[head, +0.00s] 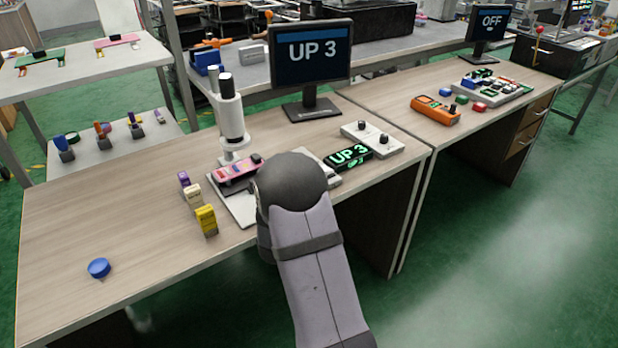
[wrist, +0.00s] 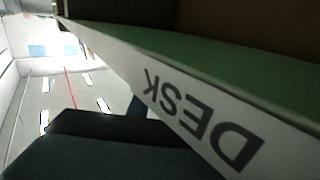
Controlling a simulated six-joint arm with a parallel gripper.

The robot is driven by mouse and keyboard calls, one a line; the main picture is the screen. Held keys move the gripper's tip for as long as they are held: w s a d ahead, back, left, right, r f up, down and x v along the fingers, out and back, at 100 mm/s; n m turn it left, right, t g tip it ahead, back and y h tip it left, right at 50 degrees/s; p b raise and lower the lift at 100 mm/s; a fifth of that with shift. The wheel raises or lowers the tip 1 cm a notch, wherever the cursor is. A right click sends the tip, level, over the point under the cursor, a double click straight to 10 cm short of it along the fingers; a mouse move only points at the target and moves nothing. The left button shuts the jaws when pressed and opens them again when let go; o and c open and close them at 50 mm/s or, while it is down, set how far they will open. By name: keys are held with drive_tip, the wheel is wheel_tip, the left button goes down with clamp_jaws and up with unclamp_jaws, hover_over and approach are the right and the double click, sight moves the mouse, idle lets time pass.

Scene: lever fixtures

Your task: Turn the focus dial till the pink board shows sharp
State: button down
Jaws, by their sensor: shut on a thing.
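The pink board (head: 232,172) lies on the stage of a white microscope (head: 229,115), left of my arm. A monitor (head: 312,75) behind it reads "UP 3". A small black display (head: 348,157) right of my arm also reads "UP 3" in green. In the head view my grey arm hides my gripper and the focus dial. In the wrist view a dark part of my gripper (wrist: 110,145) fills the bottom left. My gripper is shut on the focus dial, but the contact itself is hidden.
Purple, cream and yellow blocks (head: 205,220) stand left of the microscope, and a blue knob (head: 99,268) lies farther left. A white two-knob box (head: 373,138) stands at right. In the wrist view, a white strip marked "DESK" (wrist: 200,110) passes close by. The desk's front left is mostly clear.

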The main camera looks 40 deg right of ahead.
drive_tip(key=shift+a+m+g+h, duration=0.1)
drive_tip(key=shift+m+g+h, duration=0.9)
drive_tip(key=shift+g, duration=0.5)
drive_tip(key=c, duration=1.6)
unclamp_jaws()
drive_tip(key=shift+p+v, duration=0.7)
drive_tip(key=shift+v, duration=3.25)
